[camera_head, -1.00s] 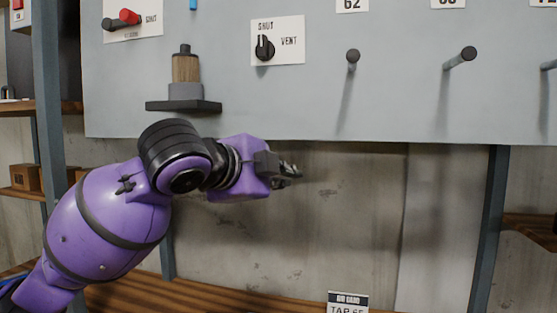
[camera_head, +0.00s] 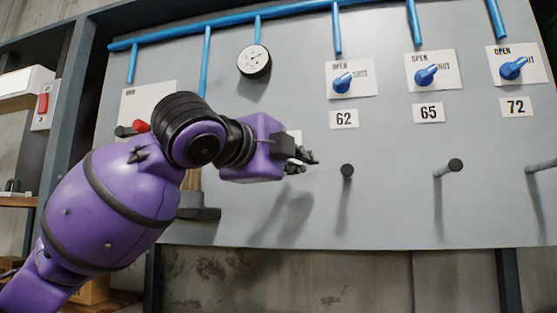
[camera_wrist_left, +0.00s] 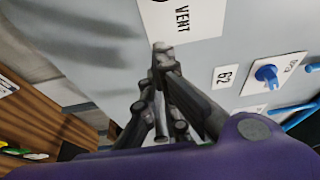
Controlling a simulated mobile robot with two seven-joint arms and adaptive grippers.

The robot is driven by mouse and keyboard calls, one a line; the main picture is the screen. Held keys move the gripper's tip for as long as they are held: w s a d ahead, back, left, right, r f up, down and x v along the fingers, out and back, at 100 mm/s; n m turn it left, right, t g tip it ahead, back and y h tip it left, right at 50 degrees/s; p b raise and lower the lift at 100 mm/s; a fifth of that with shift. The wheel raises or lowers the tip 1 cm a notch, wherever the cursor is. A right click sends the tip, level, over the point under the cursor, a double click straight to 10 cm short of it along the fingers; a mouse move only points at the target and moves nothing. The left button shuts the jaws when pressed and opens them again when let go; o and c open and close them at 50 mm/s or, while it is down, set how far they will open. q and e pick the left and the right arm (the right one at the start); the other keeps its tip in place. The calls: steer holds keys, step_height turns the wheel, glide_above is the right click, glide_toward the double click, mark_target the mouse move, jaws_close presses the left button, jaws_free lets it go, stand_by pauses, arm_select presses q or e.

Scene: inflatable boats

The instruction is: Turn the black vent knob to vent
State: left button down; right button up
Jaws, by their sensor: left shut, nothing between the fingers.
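My left gripper (camera_head: 308,159) is in front of the grey panel and covers the black vent knob in the head view. Only a small bit of the knob's white label plate (camera_head: 294,135) shows there. In the left wrist view, the white plate (camera_wrist_left: 196,27) with the word VENT is at the top. A dark bit at the top edge may be the knob, but too little shows to tell where it points. The fingers (camera_wrist_left: 160,48) are shut with nothing between them. I cannot tell whether they touch the knob. My right gripper is not in view.
Blue valve handles (camera_head: 342,83) sit above number plates, with blue pipes (camera_head: 225,32) and a round gauge (camera_head: 254,62) above. Black-tipped pegs (camera_head: 347,171) stick out to the right. A red-tipped handle (camera_head: 141,126) is partly behind my left arm.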

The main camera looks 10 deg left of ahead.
arm_select(q)
steer(key=a, duration=0.1)
steer(key=w+a, duration=0.1)
steer(key=a, duration=0.1)
steer(key=shift+a, duration=0.25)
steer(key=shift+w+a, duration=0.15)
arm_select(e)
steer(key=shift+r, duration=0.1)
